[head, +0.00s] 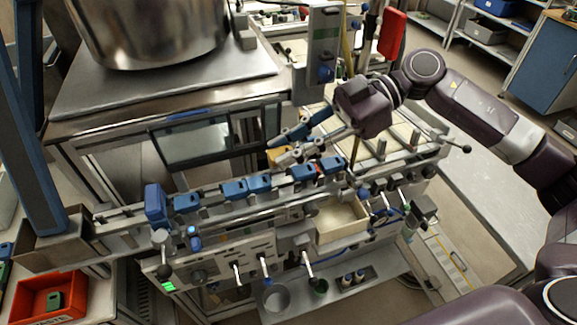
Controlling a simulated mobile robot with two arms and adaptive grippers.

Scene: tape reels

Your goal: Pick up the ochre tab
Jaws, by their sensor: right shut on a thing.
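My right gripper (302,150) reaches in from the upper right, pointing down and left, with its fingertips just above the back of the rail with blue blocks. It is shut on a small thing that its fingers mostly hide. An ochre patch (277,158) shows right beside the fingertips. It is too small to make out its full shape or to see clearly how the fingers meet it. My left gripper is not in view.
Blue blocks (234,190) line the rail below the gripper. An open pale tray (342,238) sits in front of it. A large steel pot (150,30) stands at the upper left. A red waste bin (30,300) is at the lower left.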

